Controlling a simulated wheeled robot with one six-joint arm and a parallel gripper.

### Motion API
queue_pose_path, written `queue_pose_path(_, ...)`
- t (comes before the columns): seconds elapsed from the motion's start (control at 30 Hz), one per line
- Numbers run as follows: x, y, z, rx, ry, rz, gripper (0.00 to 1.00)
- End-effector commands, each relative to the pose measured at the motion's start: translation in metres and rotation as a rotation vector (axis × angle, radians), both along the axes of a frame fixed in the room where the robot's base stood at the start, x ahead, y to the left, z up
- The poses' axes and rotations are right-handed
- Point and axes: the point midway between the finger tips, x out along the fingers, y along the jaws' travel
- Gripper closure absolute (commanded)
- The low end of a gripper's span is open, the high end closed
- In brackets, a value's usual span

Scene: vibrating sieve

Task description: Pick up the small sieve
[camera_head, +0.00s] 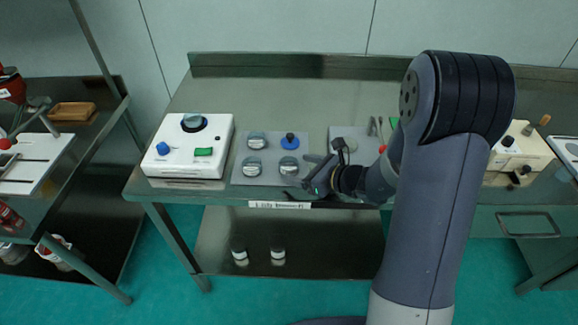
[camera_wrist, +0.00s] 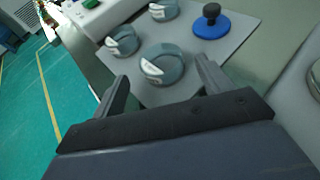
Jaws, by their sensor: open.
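Three round grey sieves with pale labels sit on a grey mat (camera_head: 270,151): a front-right one (camera_head: 288,166), a front-left one (camera_head: 251,167) and a back-left one (camera_head: 256,139). They look alike in size, so I cannot tell which is the small one. My gripper (camera_head: 308,186) is open and empty at the mat's front-right corner. In the wrist view the front-right sieve (camera_wrist: 162,66) lies just ahead, between the lines of my two fingers (camera_wrist: 162,78). The fingers do not appear to grip it. The other two sieves (camera_wrist: 122,41) (camera_wrist: 163,10) are beyond.
A blue disc with a black knob (camera_head: 290,142) shares the mat. A white machine (camera_head: 190,146) stands left on the steel table (camera_head: 330,95). My arm hides part of another grey mat (camera_head: 350,150) with tools. The table's back is clear.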

Motion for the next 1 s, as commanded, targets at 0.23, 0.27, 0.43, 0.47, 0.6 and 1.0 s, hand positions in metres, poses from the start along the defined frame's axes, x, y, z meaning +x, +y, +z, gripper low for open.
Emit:
queue_pose_path(0.23,0.021,0.025,-0.011,-0.001,0.002,0.004,0.26)
queue_pose_path(0.27,0.023,0.026,-0.012,-0.001,0.001,0.003,0.26)
queue_pose_path(0.43,0.026,0.03,-0.014,-0.001,-0.001,0.002,0.26)
queue_pose_path(0.47,0.026,0.03,-0.014,-0.001,-0.001,0.002,0.26)
queue_pose_path(0.6,0.026,0.03,-0.014,-0.001,-0.001,0.002,0.29)
queue_pose_path(1.0,0.026,0.03,-0.014,-0.002,-0.001,0.002,0.61)
